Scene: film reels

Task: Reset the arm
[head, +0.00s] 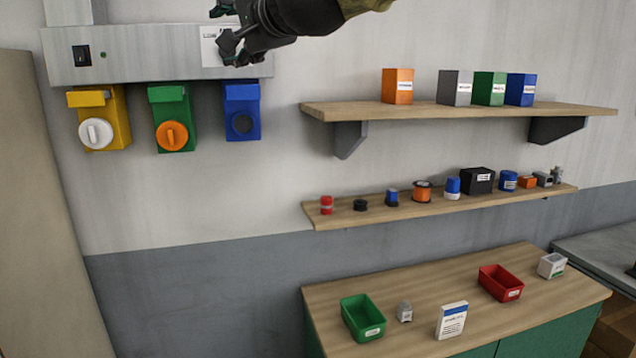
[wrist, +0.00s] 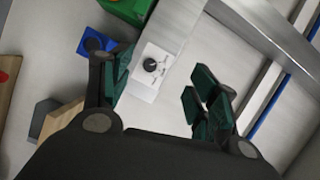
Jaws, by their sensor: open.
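My gripper (head: 226,30) is at the top of the head view, in front of the right part of the grey wall panel (head: 150,58). It is open and empty. In the wrist view my gripper (wrist: 160,95) has its green fingers spread apart. A white plate with a black knob (wrist: 152,66) shows between and beyond the fingers. In the head view my gripper partly covers this white plate (head: 210,46).
Below the panel hang a yellow unit (head: 117,118), a green unit (head: 183,110) and a blue unit (head: 243,97). To the right, an upper shelf (head: 335,108) holds boxes and a lower shelf (head: 335,217) holds small items. A bench (head: 400,335) carries a green bin (head: 362,318) and a red bin (head: 500,283).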

